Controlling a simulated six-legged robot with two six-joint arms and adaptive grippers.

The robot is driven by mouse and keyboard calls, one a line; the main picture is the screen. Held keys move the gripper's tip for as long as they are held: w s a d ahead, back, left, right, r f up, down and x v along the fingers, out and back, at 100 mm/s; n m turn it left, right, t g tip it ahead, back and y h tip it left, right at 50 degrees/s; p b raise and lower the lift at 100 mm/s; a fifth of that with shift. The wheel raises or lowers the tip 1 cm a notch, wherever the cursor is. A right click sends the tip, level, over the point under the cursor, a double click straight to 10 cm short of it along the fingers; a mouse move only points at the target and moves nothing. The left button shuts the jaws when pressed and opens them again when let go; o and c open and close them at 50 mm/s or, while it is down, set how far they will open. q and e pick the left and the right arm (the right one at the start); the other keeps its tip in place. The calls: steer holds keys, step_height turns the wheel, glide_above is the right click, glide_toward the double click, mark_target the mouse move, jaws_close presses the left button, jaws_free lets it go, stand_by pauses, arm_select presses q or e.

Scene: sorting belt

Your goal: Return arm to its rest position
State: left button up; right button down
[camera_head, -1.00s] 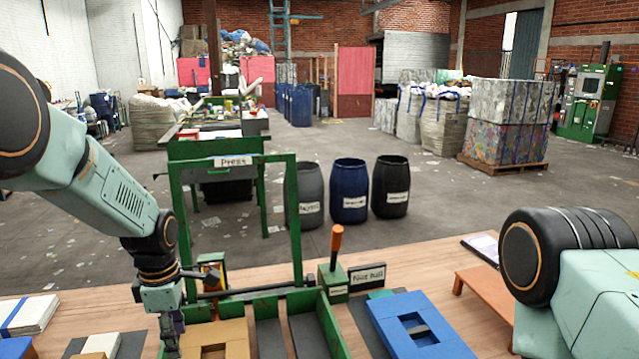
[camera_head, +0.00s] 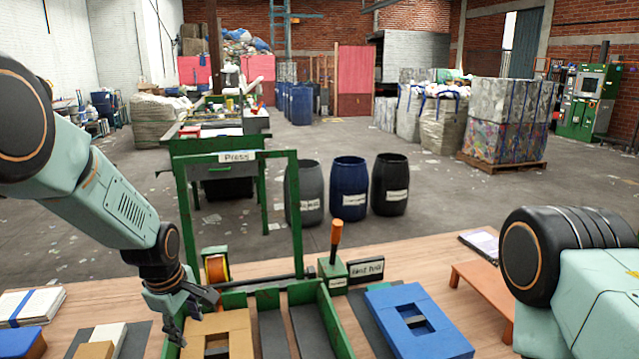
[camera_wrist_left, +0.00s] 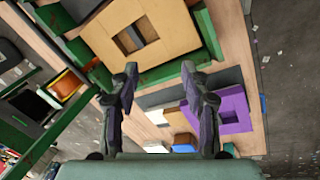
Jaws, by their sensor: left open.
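My left gripper (camera_head: 190,312) is over the left end of the green-walled tray on the wooden bench, beside a tan block with a square hole (camera_head: 222,335). In the left wrist view my left gripper (camera_wrist_left: 166,100) has its two fingers well apart with nothing between them. The tan block (camera_wrist_left: 165,45) lies beyond the fingertips in that view. My right arm shows only as a black-and-teal link at the right edge of the head view; its gripper is out of the picture.
A green press frame (camera_head: 298,215) stands behind the tray. A blue block with a hole (camera_head: 440,335), an orange-handled lever (camera_head: 336,233) and an orange stand (camera_head: 490,285) are to the right. A purple block (camera_wrist_left: 235,112) shows in the wrist view. Labelled barrels (camera_head: 349,190) stand beyond the bench.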

arm_select(q)
steer(key=s+d+f+m+t+b, duration=0.1)
steer(key=s+d+f+m+b, duration=0.2)
steer(key=s+f+m+b, duration=0.8)
steer(key=s+f+m+g+b, duration=0.1)
steer(key=s+f+b, duration=0.1)
steer(key=s+f, duration=0.8)
steer(key=s+f+m+g+b, duration=0.2)
steer(key=s+f, duration=0.9)
steer(key=s, duration=0.7)
steer(key=shift+s+d+m+g, duration=0.3)
steer(key=shift+s, duration=0.05)
steer(key=shift+f, duration=0.1)
